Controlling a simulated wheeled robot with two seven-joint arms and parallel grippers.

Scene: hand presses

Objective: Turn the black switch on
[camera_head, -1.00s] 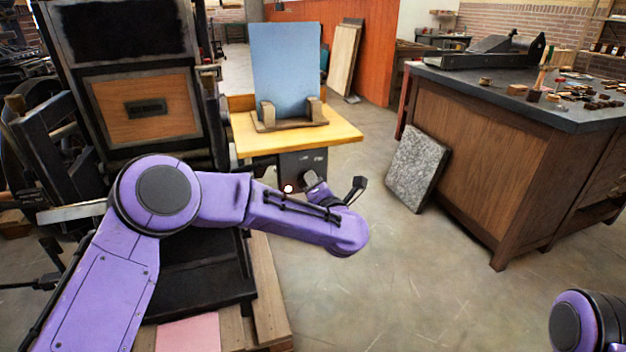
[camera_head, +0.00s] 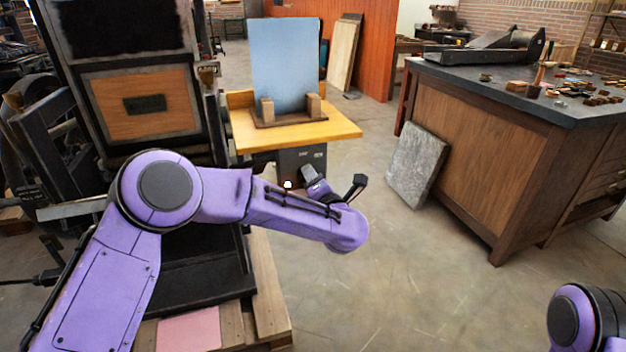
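A dark box (camera_head: 290,163) hangs under the yellow wooden table. It bears two small pale labels near its top right, too small to read surely. A small bright round spot (camera_head: 288,185) shows near its lower left. I cannot make out the black switch; my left gripper and forearm cover the lower part of the box. My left gripper (camera_head: 336,184) is in front of the box's lower right, its two dark fingers spread apart with nothing seen between them. I cannot tell whether it touches the box. My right gripper is out of view; only part of that arm shows at bottom right.
On the yellow table (camera_head: 343,130) a blue panel (camera_head: 284,65) stands in a wooden holder. A large black press (camera_head: 145,60) stands at left. A stone slab (camera_head: 416,165) leans on the wooden cabinet (camera_head: 490,155) at right. The floor between is clear.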

